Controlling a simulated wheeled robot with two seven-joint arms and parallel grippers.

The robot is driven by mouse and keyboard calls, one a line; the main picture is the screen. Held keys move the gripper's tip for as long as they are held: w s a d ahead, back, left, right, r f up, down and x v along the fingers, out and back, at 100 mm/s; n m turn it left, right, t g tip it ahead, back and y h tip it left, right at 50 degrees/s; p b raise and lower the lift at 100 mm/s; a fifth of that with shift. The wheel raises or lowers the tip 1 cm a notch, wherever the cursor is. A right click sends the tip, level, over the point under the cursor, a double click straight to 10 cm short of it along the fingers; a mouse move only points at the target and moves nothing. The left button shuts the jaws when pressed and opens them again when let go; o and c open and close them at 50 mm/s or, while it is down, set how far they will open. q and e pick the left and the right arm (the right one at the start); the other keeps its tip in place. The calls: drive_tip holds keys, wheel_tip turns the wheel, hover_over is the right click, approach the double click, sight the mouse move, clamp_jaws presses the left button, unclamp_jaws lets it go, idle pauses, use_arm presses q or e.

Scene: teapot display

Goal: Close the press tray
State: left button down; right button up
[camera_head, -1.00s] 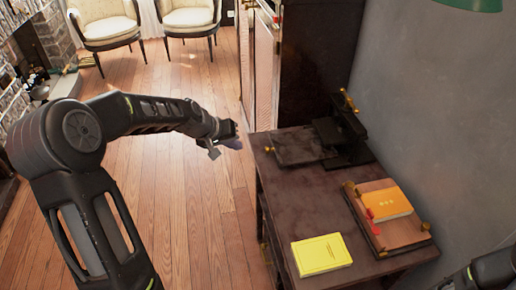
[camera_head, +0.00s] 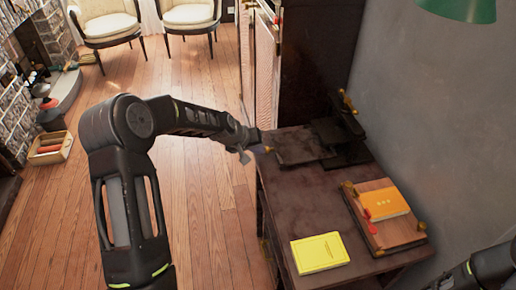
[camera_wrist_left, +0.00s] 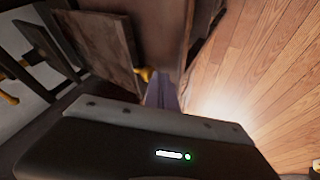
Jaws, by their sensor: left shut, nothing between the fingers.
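The dark press (camera_head: 343,130) stands at the far end of the wooden desk, against the wall side. Its flat tray (camera_head: 303,147) sticks out to the left of it, with a small brass knob (camera_head: 268,149) at its outer end. The tray (camera_wrist_left: 97,48) and knob (camera_wrist_left: 145,74) also show in the left wrist view. My left gripper (camera_head: 258,138) is shut and empty, close to the knob at the desk's left edge. Its fingers (camera_wrist_left: 161,92) are beside the knob; I cannot tell whether they touch. My right gripper is out of view; only part of that arm shows.
A yellow book (camera_head: 320,253) lies at the near end of the desk (camera_head: 295,205). An orange book (camera_head: 384,203) lies on a wooden board with brass corner pieces (camera_head: 398,232). A dark cabinet (camera_head: 315,60) stands behind the desk. Open floor (camera_head: 190,200) lies to the left.

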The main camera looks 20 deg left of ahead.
sight(299, 145)
use_arm(q)
drive_tip(key=w+d, duration=0.2)
drive_tip(key=d, duration=0.1)
drive_tip(key=w+d, duration=0.3)
drive_tip(key=d, duration=0.1)
drive_tip(key=w+d, duration=0.3)
drive_tip(key=shift+d+b, duration=0.3)
drive_tip(key=shift+d+r, duration=0.1)
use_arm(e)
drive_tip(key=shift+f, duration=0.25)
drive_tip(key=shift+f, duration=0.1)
